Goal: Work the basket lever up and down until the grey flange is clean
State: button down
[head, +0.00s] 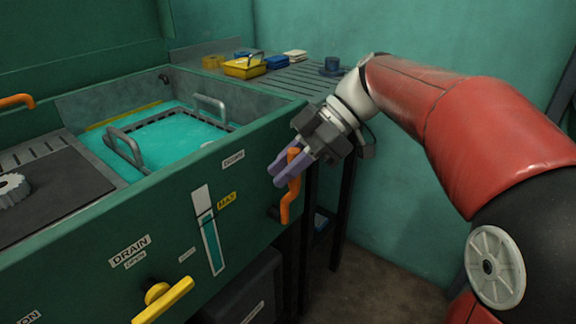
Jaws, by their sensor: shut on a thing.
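The orange basket lever (286,205) stands upright at the right end of the green tank's front. My gripper (277,174), with purple fingers, is shut on the lever's upper part. The basket (126,146) shows as grey handles and a dark rim in the turquoise liquid (180,140) of the tank. Its lower part is hidden by the liquid. A small pale patch (207,144) shows near the basket's front edge; I cannot tell whether it is the grey flange. No flange is clearly visible.
A yellow drain handle (163,298) and a level gauge (209,232) are on the tank front. A grey toothed wheel (13,189) lies on the left board. The slatted shelf (300,82) behind holds a yellow tray (244,68), blue items and a dark cup (332,65).

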jog(key=shift+w, duration=0.1)
jog(key=c, duration=1.3)
grip_release()
jog(key=shift+d, duration=0.1)
jog(key=v, duration=0.7)
jog(key=shift+d+r, duration=0.25)
jog(key=shift+r, duration=0.05)
jog(key=shift+w, duration=0.1)
